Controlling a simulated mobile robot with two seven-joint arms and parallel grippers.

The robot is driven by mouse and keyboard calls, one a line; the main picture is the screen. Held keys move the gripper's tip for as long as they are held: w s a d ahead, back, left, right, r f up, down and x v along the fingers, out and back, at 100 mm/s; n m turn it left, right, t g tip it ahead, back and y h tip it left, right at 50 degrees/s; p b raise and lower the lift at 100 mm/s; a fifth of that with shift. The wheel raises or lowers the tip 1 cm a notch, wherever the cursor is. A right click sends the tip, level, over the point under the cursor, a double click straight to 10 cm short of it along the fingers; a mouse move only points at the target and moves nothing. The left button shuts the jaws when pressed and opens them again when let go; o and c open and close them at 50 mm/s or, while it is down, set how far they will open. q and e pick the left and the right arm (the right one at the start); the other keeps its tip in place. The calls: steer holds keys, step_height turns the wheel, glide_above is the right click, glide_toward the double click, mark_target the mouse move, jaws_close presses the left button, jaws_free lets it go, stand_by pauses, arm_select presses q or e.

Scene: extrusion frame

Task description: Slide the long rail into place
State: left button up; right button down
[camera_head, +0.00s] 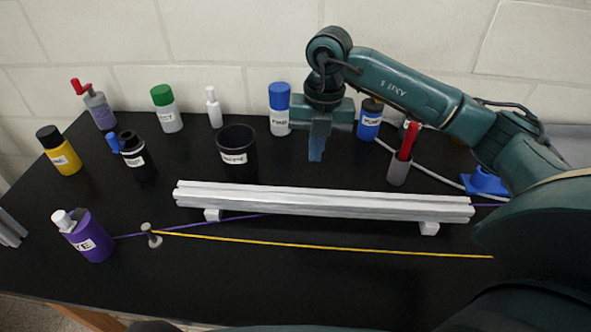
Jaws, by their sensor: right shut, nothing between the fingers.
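The long rail (325,203) is a silver-grey extrusion. It lies lengthwise across the middle of the black table in the head view, resting on two small light blocks, one near its left end (213,215) and one near its right end (429,229). My right gripper (316,150) points down above and behind the rail, apart from it. Its fingers are shut with nothing between them.
Several bottles, a black cup (237,150) and a grey holder with a red-handled tool (399,168) stand behind the rail. A purple container (87,237) stands front left. A yellow strip (330,247) runs from a small post (151,236) in front of the rail.

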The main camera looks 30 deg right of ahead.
mark_target(321, 207)
steer(key=shift+h, duration=0.4)
steer(key=f, duration=0.3)
steer(key=d+f, duration=0.1)
steer(key=f, duration=0.1)
steer(key=w+f+p, duration=0.1)
steer(key=f, duration=0.2)
steer(key=shift+d+f, duration=0.3)
steer(key=shift+d, duration=0.05)
steer(key=s, duration=0.1)
steer(key=s+a+p, duration=0.1)
steer(key=shift+s+a+f, duration=0.1)
steer(key=shift+s+a, duration=0.2)
steer(key=shift+s, duration=0.05)
steer(key=shift+s+a+f+p, duration=0.1)
steer(key=shift+s+a+p, duration=0.15)
steer(key=shift+s+p, duration=0.1)
arm_select(q)
steer(key=shift+s+a+g+y, duration=0.1)
steer(key=shift+a+g+y, duration=0.2)
steer(key=shift+a, duration=0.25)
arm_select(e)
steer(key=shift+s, duration=0.1)
